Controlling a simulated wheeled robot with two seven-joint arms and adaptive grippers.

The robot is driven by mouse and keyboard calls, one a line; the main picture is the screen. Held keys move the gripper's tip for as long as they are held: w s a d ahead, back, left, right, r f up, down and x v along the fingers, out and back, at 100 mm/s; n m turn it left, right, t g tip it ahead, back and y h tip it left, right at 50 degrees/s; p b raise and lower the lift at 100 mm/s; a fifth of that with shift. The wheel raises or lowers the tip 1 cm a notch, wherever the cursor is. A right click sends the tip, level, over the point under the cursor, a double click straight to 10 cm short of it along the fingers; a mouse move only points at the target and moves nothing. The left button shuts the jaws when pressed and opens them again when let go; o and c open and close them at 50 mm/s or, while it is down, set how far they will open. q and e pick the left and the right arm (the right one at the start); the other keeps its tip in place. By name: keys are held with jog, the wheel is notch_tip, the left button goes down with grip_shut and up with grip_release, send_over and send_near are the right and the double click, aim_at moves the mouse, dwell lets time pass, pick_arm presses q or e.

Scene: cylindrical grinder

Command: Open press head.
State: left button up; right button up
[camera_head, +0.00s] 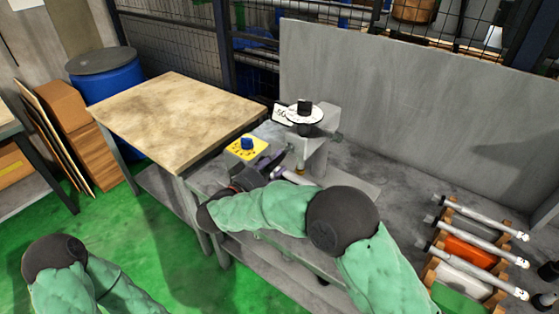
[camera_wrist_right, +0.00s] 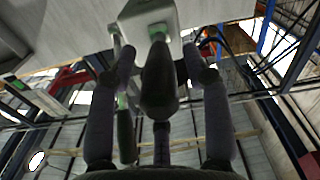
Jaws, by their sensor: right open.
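The grey press head (camera_head: 318,135) stands on the bench, with a white disc and black knob (camera_head: 304,107) on top. It fills the top middle of the right wrist view (camera_wrist_right: 185,12). A dark handle (camera_wrist_right: 158,85) hangs from it toward the camera, with a green part at its base. My right gripper (camera_head: 275,163) is beside the press head, partly hidden by my arm in the head view. Its fingers are open on both sides of the handle in the wrist view (camera_wrist_right: 158,58); contact cannot be told. My left gripper is outside the frame.
A yellow plate with a blue knob (camera_head: 246,145) is close to my right gripper. A wooden-topped table (camera_head: 175,115) stands left of it. A grey panel (camera_head: 420,100) rises behind the bench. A rack of metal rods (camera_head: 475,245) stands at right.

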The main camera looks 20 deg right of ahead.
aim_at(282, 155)
jog(key=shift+b+x, duration=0.3)
jog(key=shift+x, duration=1.35)
grip_shut()
